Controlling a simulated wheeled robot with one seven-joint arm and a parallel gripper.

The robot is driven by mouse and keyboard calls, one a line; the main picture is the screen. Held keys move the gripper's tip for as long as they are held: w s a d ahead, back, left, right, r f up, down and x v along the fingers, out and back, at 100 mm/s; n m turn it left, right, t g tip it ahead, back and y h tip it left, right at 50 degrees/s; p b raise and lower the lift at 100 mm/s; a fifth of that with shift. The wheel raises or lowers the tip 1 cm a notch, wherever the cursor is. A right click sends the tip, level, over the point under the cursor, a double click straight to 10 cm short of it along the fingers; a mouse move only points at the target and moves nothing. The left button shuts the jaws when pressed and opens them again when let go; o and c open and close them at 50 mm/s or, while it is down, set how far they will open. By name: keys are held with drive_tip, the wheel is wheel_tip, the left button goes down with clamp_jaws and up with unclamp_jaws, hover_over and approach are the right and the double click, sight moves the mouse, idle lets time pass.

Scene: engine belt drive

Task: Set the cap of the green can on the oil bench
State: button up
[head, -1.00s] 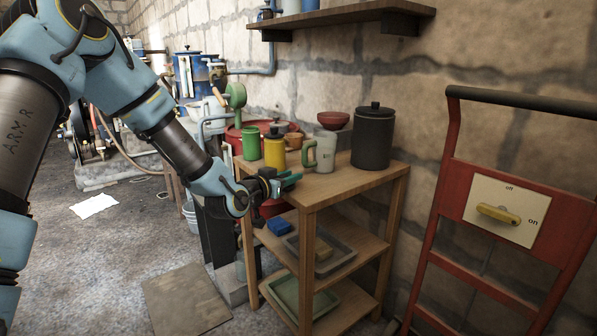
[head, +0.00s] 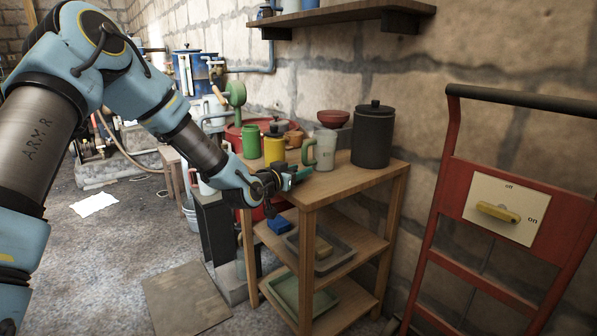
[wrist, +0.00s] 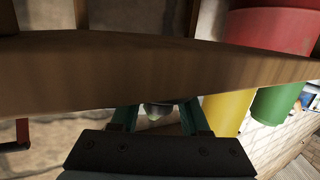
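The green can (head: 251,141) stands at the back left of the wooden oil bench (head: 345,180), beside a yellow can with a dark top. I make out no separate cap on it. My gripper (head: 297,177) is low at the bench's front left edge, its green fingers pointing right. In the wrist view the bench's brown edge (wrist: 150,75) hides the fingertips. The fingers (wrist: 158,122) are apart at their bases. A small pale grey thing (wrist: 158,110) shows between them; I cannot tell whether it is gripped or is the cap. The green can (wrist: 275,106) hangs upside down at right.
The yellow can (head: 274,148), a grey mug (head: 325,150) with a green handle and a dark lidded canister (head: 373,137) crowd the bench top. A red bowl (head: 333,118) is behind. Lower shelves hold trays. A red hand truck (head: 450,150) stands right.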

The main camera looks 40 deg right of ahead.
drive_tip(key=shift+o, duration=0.8)
drive_tip(key=shift+r, duration=0.2)
drive_tip(key=v, duration=1.2)
drive_tip(key=w+a+f+n+t+y, duration=0.1)
drive_tip(key=w+a+f+n+y, duration=0.25)
drive_tip(key=a, duration=0.75)
drive_tip(key=w+a+f+n+y, duration=0.1)
drive_tip(key=w+a+f+y, duration=0.1)
drive_tip(key=w+a+y, duration=0.6)
drive_tip(key=s+a+n+g+y, duration=0.2)
drive_tip(key=s+a+n, duration=0.2)
drive_tip(key=a, duration=0.9)
drive_tip(key=s+a+r+n+g+y, duration=0.1)
drive_tip(key=s+a+n, duration=0.3)
drive_tip(key=s+a, duration=0.6)
drive_tip(key=a+g, duration=0.1)
drive_tip(key=a, duration=0.3)
drive_tip(key=shift+s+r+g+y, duration=0.3)
drive_tip(key=shift+r+y, duration=0.05)
